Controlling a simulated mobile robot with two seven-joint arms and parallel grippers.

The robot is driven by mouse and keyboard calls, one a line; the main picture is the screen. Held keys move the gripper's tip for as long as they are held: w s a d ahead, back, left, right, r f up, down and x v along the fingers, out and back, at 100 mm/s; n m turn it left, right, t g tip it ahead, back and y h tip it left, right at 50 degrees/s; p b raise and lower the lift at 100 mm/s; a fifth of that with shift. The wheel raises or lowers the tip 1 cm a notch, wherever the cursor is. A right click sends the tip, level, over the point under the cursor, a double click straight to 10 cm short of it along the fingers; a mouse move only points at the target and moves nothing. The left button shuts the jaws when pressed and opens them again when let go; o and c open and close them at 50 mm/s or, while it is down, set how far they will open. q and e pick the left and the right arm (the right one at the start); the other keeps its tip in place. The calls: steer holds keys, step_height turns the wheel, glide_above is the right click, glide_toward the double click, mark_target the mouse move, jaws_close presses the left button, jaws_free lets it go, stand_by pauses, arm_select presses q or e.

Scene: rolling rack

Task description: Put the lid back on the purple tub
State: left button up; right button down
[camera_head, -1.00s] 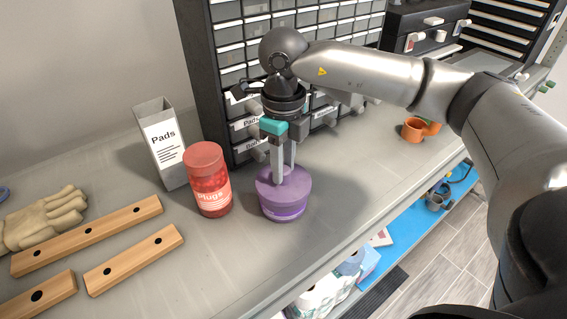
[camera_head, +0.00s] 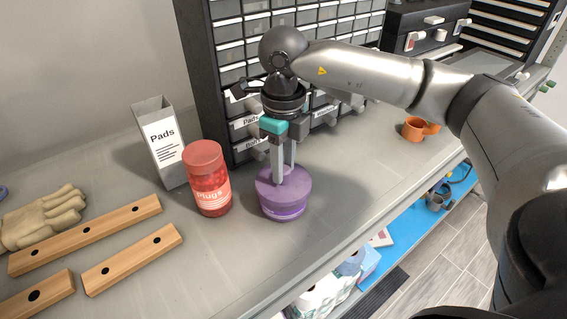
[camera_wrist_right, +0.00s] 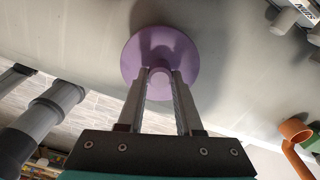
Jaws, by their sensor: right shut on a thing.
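The purple tub (camera_head: 284,211) stands upright on the grey worktop, right of the red jar. Its purple lid (camera_head: 297,181) sits over the top of the tub and looks level; I cannot tell whether it is fully seated. My right gripper (camera_head: 283,178) points straight down over the lid. In the right wrist view the lid (camera_wrist_right: 184,60) is a round disc, and the right gripper (camera_wrist_right: 160,78) is shut on its small round knob. The lid hides the tub in that view. My left gripper is not in view.
A red jar labelled Plugs (camera_head: 207,181) stands close left of the tub. Wooden bars (camera_head: 131,261) lie at left.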

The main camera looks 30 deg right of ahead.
stand_by(0.7)
steer(key=c, duration=0.5)
jaws_free()
steer(key=shift+o, duration=0.4)
steer(key=o, duration=0.4)
steer(key=shift+r, duration=0.1)
steer(key=shift+r+p, duration=2.3)
steer(key=shift+r, duration=1.1)
